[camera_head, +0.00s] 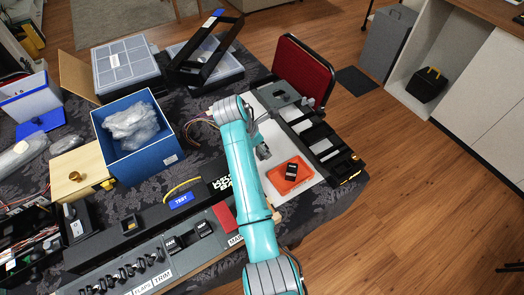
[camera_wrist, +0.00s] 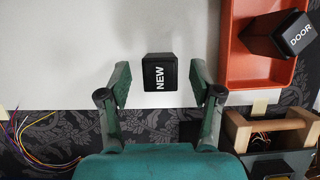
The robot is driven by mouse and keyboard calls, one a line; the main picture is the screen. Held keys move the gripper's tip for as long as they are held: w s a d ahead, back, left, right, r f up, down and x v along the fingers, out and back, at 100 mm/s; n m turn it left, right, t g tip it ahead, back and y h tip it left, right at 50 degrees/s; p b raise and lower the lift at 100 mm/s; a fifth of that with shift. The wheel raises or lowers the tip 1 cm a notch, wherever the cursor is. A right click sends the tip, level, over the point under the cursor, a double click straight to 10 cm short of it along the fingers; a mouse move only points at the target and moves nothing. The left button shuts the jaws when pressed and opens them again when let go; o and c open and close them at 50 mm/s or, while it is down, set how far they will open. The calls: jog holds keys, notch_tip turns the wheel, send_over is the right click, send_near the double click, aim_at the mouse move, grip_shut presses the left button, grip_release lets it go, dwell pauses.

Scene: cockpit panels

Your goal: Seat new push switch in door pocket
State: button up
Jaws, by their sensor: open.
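A black push switch marked NEW (camera_wrist: 160,72) lies on a white sheet (camera_wrist: 60,50) in the wrist view. My gripper (camera_wrist: 159,84) is open, with one finger on each side of the switch and a visible gap at both sides. In the head view my gripper (camera_head: 263,152) is low over the sheet, left of the orange tray (camera_head: 279,187); I cannot make out the NEW switch there. A black switch marked DOOR (camera_wrist: 283,36) lies tilted in the tray. A wood-edged opening with wires inside (camera_wrist: 268,134) shows at lower right in the wrist view, partly cut off.
A switch panel (camera_head: 150,268) with labelled switches runs along the table's near edge. A blue box (camera_head: 167,145) holding a clear bag stands left of my arm. A dark slotted frame (camera_head: 309,128) lies right of the sheet. Loose wires (camera_wrist: 22,135) lie at lower left.

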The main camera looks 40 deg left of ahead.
jog(key=shift+w+d+f, duration=0.1)
jog(key=shift+w+f, duration=0.1)
jog(key=shift+f, duration=0.4)
grip_shut()
